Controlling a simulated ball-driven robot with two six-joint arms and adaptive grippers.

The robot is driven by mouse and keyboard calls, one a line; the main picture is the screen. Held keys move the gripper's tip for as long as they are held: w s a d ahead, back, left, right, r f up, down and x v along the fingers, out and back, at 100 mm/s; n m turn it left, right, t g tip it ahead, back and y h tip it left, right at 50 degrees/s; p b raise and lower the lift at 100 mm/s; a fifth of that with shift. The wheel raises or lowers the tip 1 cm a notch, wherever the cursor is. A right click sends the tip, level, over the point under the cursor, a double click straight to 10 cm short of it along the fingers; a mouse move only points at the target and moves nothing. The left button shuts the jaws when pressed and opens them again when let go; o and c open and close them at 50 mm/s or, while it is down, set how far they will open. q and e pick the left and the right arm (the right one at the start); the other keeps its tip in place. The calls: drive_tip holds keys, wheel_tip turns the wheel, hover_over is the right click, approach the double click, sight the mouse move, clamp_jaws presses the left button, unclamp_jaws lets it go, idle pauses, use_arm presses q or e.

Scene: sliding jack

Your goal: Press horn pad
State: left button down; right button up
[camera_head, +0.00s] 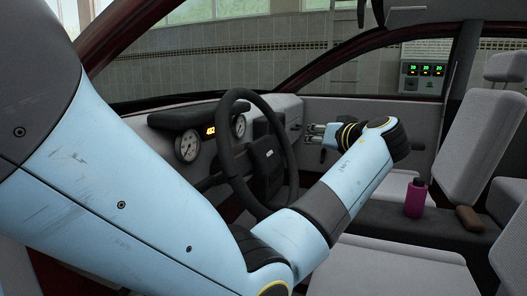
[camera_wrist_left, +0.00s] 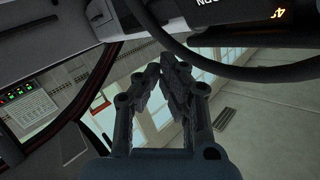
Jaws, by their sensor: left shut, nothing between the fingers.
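The horn pad (camera_head: 266,170) is the dark hub in the middle of the black steering wheel (camera_head: 230,150), with a small pale mark on it. My left gripper (camera_head: 309,133) is shut and empty. In the head view it appears to the right of the wheel, apart from the pad, with its fingers pointing left. In the left wrist view the closed fingers (camera_wrist_left: 168,72) point up, the wheel rim (camera_wrist_left: 235,70) curves across the upper right, and pale upside-down lettering shows at the top edge. My right gripper is not in view.
Round gauges (camera_head: 188,146) and an orange display (camera_head: 210,131) sit on the dashboard behind the wheel. A magenta bottle (camera_head: 415,198) and a brown object (camera_head: 469,217) rest between the grey seats (camera_head: 470,130).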

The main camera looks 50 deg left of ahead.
sight(265, 155)
use_arm(q)
drive_tip(key=s+a+f, duration=0.3)
drive_tip(key=a, duration=0.4)
drive_tip(key=shift+s+a+p, duration=0.15)
drive_tip(key=shift+s+p, duration=0.1)
drive_tip(key=shift+p, duration=0.05)
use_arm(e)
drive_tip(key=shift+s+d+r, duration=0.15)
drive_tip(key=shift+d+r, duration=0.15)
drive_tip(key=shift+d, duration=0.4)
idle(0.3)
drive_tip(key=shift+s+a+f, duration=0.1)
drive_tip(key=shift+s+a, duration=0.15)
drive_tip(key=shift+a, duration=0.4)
